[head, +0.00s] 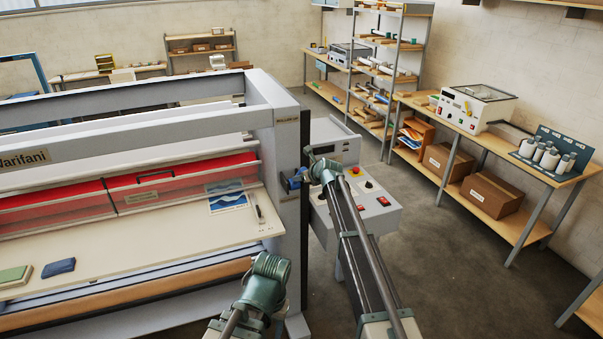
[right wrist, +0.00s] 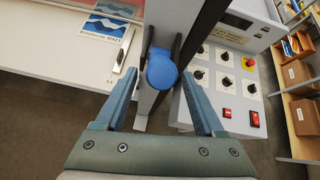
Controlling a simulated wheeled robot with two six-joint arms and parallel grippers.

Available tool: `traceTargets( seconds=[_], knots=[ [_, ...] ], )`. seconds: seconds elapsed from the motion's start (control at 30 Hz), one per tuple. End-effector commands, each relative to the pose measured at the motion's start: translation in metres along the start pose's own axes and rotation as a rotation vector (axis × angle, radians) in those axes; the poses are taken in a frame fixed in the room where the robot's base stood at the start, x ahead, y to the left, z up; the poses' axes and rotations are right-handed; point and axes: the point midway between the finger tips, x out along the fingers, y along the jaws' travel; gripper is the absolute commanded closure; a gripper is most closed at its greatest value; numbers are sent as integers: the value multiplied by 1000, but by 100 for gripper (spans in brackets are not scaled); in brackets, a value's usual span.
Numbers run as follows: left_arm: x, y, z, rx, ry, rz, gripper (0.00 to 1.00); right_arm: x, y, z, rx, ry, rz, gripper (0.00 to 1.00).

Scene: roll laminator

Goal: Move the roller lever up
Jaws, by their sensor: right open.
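The roller lever is a dark bar with a round blue knob (right wrist: 161,72) at its near end, in the right wrist view. In the head view the blue knob (head: 291,184) shows beside the laminator's right end post, partly hidden by my right gripper (head: 302,179). My right gripper (right wrist: 160,78) is open, with one finger on each side of the knob in the picture. Gaps show between the knob and both fingers; I cannot tell how deep it sits between them. A green joint of my left arm shows low in the head view, but no left fingers can be seen.
A grey control box (head: 376,207) with knobs and red switches stands just right of the lever. The laminator's pale feed table (head: 150,243) lies to the left, with a blue print (head: 227,197) on it. Open floor (head: 450,260) lies to the right.

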Motion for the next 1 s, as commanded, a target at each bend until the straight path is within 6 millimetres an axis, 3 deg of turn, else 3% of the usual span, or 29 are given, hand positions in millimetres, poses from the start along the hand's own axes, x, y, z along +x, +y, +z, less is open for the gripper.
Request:
traceTargets(
  seconds=[0.1, 0.4, 0.8, 1.0],
  knots=[
    [2, 0, 0, 0, 0, 0, 50, -26, 4, -20, 1, 1, -1, 29],
    [2, 0, 0, 0, 0, 0, 50, -77, 8, -57, 0, 1, -1, 29],
    [2, 0, 0, 0, 0, 0, 50, -87, 8, -63, 0, 1, 0, 29],
    [10, 1, -1, 1, 0, 0, 50, -92, 7, -74, 9, -12, 3, 63]
  ],
)
